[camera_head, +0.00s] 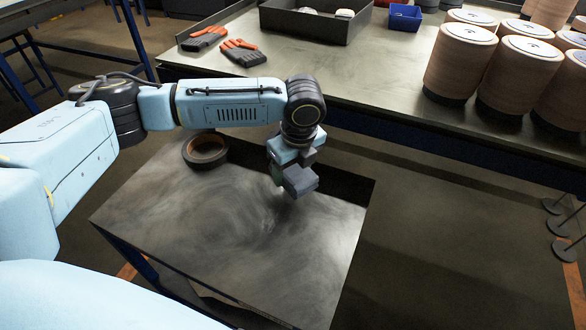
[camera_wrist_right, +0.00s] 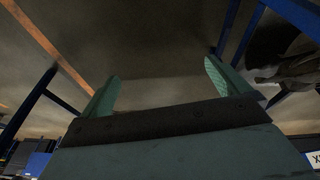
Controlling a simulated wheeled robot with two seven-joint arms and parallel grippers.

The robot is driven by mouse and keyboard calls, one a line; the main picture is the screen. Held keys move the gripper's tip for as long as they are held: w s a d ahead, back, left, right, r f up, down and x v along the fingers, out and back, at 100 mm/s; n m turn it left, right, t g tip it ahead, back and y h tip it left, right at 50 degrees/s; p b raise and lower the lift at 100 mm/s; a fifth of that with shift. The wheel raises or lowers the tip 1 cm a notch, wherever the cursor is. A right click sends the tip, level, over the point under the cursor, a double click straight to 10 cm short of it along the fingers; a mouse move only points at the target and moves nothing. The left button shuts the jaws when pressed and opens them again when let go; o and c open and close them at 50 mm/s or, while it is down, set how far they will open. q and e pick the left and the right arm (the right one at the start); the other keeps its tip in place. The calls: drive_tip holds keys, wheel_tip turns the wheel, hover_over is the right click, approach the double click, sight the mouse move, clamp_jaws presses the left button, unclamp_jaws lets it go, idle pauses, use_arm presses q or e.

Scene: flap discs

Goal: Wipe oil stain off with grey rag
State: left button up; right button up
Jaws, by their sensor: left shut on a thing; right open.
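My left gripper (camera_head: 284,170) comes in from the left and points down over the right back part of the small dark metal table (camera_head: 190,245). It is shut on the grey rag (camera_head: 300,181), a small blocky piece held at or just above the table top; I cannot tell if it touches. A dark, smeary oil stain (camera_head: 240,212) spreads over the table top, with lighter swirls; its exact edge is unclear. My right gripper (camera_wrist_right: 160,78) shows in the right wrist view, its two green fingers apart and nothing between them.
A dark ring (camera_head: 205,150) lies at the table's back edge, by my left arm. The floor at right is mostly open.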

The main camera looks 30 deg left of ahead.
use_arm(q)
drive_tip(key=shift+f+b, duration=0.85)
drive_tip(key=shift+b, duration=0.3)
use_arm(e)
wheel_tip(320, 180, up, 6)
drive_tip(key=a, duration=0.2)
use_arm(q)
drive_tip(key=f+b, duration=0.1)
drive_tip(key=b, duration=0.1)
drive_tip(key=shift+f+b, duration=0.35)
drive_tip(key=shift+b, duration=0.05)
use_arm(e)
drive_tip(key=w+a+r+t+y, duration=0.2)
drive_tip(key=w+a+r+t, duration=0.2)
drive_tip(key=w+r+t, duration=0.3)
drive_tip(key=shift+w+a+n+t+y, duration=0.25)
drive_tip(key=shift+w+t, duration=0.35)
drive_tip(key=shift+w, duration=0.45)
drive_tip(key=shift+r, duration=0.1)
use_arm(q)
drive_tip(key=shift+f, duration=1.15)
use_arm(e)
drive_tip(key=shift+d+r, duration=0.1)
